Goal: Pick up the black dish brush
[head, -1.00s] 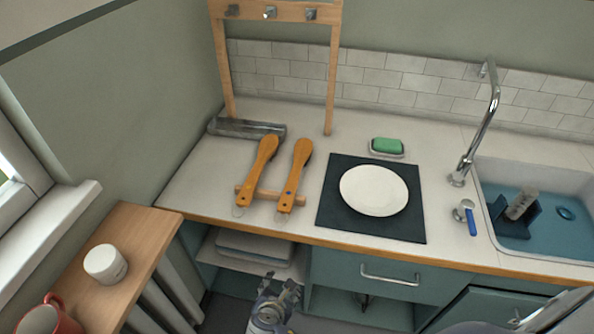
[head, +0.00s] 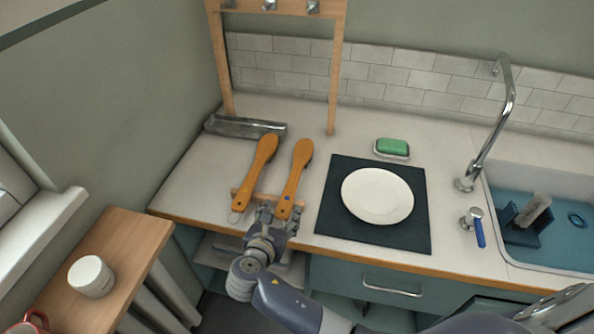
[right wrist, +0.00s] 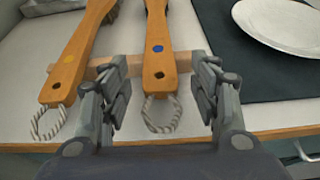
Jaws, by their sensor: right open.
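Two wooden-handled brushes lie side by side on the counter, handle ends toward the front edge and propped on a wooden rest bar (right wrist: 100,68). The right brush (head: 296,178) has a blue dot on its handle and a cord loop; it also shows in the right wrist view (right wrist: 157,24). The left brush (head: 256,169) has a yellow dot (right wrist: 79,48) and its own loop. Their bristles are mostly hidden, so I cannot tell which is black. My right gripper (head: 281,214) is open, its fingers (right wrist: 161,88) on either side of the blue-dot handle's end, apart from it. My left gripper is out of view.
A white plate (head: 377,196) on a dark mat (head: 334,218) lies right of the brushes. A green sponge (head: 393,146) sits behind it. A metal tray (head: 244,127) and wooden rack (head: 334,80) stand behind the brushes. The sink (head: 545,247) is at the right.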

